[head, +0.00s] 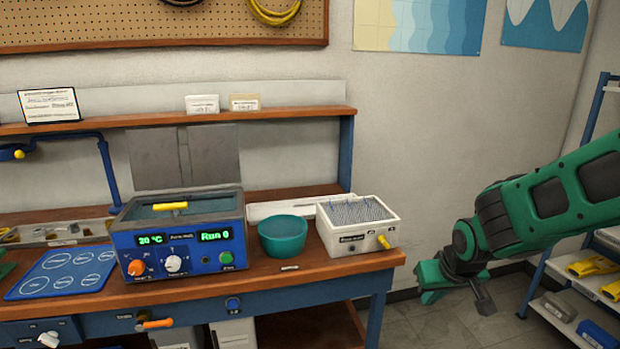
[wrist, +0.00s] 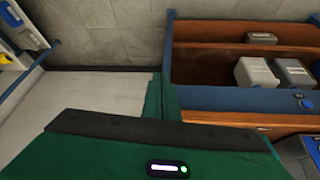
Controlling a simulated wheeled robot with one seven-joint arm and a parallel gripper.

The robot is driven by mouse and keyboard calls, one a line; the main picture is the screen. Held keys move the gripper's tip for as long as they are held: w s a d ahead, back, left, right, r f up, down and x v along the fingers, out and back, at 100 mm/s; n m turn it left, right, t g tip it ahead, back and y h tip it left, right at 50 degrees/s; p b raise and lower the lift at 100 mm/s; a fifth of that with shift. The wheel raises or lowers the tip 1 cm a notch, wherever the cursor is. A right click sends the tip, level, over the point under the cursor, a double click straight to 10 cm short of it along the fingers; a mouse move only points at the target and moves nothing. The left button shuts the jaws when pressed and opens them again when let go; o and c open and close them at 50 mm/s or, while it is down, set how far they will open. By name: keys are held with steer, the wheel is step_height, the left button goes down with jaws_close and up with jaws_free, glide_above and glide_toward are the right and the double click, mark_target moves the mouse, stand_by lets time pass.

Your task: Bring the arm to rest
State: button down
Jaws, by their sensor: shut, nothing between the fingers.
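My green arm (head: 548,205) reaches in from the right edge in the head view. My gripper (head: 458,296) hangs at its end, to the right of the bench and clear of it, over the floor. It is shut and empty. In the wrist view my green gripper body fills the lower middle; the fingertips are hard to make out there. The wooden bench (head: 330,268) stands to the left of my gripper.
A blue bath unit (head: 180,245), a teal bowl (head: 283,238) and a white bead box (head: 358,225) stand on the bench. A shelf rack (head: 560,268) with yellow and grey items stands behind my arm at right. The floor (head: 400,325) between bench and rack is free.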

steer(key=s+d+r+m+g+h, duration=0.1)
steer(key=s+d+r+m+g, duration=0.25)
steer(key=s+d, duration=0.85)
steer(key=s+r+m+g, duration=0.1)
steer(key=s, duration=0.6)
steer(key=s+d+r+m+y, duration=0.1)
steer(key=s+m, duration=0.1)
steer(key=s, duration=0.5)
steer(key=shift+s+d+r+g, duration=0.2)
steer(key=shift+d+r+g, duration=0.05)
steer(key=shift+r+g, duration=0.1)
steer(key=shift+m, duration=0.25)
steer(key=shift+w+f, duration=0.3)
steer(key=shift+w, duration=0.35)
